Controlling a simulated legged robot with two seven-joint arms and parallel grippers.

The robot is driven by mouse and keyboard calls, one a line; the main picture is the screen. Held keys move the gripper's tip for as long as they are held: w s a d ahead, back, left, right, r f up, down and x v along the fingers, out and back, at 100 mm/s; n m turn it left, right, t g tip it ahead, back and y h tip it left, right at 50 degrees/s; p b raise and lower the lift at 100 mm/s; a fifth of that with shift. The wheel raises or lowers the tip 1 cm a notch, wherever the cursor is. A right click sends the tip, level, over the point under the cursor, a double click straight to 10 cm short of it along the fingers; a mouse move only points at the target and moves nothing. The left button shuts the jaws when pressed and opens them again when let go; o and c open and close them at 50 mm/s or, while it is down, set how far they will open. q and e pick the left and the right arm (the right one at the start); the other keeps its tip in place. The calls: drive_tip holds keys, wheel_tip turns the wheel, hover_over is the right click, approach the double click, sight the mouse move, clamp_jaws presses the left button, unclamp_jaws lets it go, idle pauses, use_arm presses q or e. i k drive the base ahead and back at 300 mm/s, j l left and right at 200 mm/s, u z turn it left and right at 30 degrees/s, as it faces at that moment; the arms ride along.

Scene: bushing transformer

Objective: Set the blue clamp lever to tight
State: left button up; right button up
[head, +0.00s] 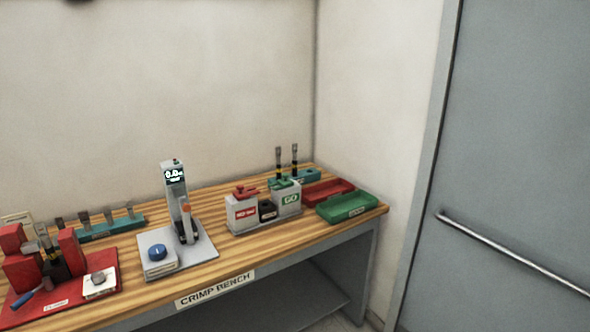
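A blue lever (24,299) shows at the lower left of the head view, on the front of a red clamp fixture (75,296). It slants, with one end up and to the right near a light-coloured pivot. Red blocks (70,252) stand behind it with a dark, grey-topped part between them. A small white box with a grey knob (99,280) sits on the same red base, right of the lever. The label on the base is too small to read. Neither of my grippers is in view.
On the wooden crimp bench (215,273) stand a grey gauge (176,200) with a blue knob (157,252), a teal rack (113,227), red and green labelled boxes (243,212), and red and green trays (347,207). A grey door (510,150) with a bar is at the right.

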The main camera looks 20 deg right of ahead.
sight(47, 281)
drive_tip(key=i+j, duration=0.3)
drive_tip(key=j, duration=0.15)
drive_tip(key=i+j, duration=0.3)
drive_tip(key=j, duration=0.2)
drive_tip(key=i+j, duration=0.65)
drive_tip(key=j, duration=0.3)
drive_tip(key=u, duration=0.05)
